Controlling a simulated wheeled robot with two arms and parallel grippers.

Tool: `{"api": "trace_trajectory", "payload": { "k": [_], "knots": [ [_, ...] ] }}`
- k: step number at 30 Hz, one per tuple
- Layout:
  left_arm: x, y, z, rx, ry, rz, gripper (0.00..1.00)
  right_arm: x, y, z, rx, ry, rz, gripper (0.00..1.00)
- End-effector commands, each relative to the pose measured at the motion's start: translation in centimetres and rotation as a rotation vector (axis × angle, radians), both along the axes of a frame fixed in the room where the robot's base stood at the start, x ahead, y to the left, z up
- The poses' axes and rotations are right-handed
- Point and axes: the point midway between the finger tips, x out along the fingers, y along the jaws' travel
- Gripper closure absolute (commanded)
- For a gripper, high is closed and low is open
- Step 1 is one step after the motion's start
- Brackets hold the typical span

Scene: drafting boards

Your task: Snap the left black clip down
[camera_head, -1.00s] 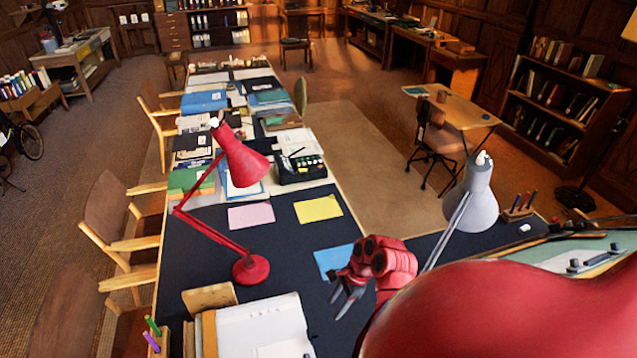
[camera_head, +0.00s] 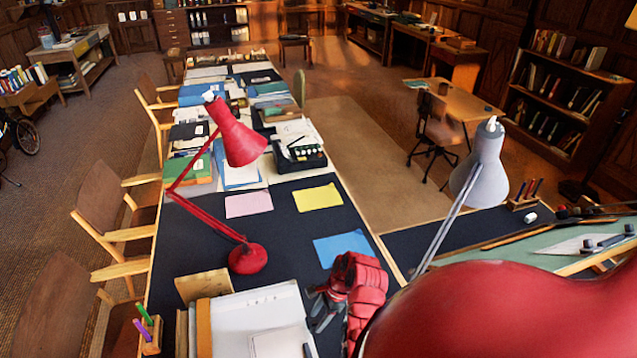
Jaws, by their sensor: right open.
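The left black clip (camera_head: 588,244) is small and dark at the right edge of the head view, on a pale sheet on the green drafting board (camera_head: 510,256). Another black clip (camera_head: 628,231) sits to its right; both are too small to tell whether they are up or down. My right gripper (camera_head: 318,314) is open and empty over the desk, well to the left of the board. My red right arm crosses the lower right and hides part of the board. My left gripper is not in view.
A grey lamp (camera_head: 482,165) stands between my right gripper and the clips. A pen holder (camera_head: 523,201) stands behind the board.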

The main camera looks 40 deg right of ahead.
Motion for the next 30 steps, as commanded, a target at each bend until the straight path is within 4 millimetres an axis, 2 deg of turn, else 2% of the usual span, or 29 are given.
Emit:
{"api": "trace_trajectory", "payload": {
  "k": [8,15,17,30],
  "knots": [
    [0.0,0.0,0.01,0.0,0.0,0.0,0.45,0.05,0.02,-0.1,0.0,-0.001,0.0,0.47],
    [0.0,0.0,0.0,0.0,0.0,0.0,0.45,0.04,0.02,-0.09,0.0,-0.001,0.0,0.91],
    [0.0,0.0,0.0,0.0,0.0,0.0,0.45,0.04,0.02,-0.09,0.0,-0.001,0.0,1.0],
    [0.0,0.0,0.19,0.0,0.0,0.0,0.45,0.1,0.25,-0.04,-0.022,0.014,0.002,1.0]
  ]
}}
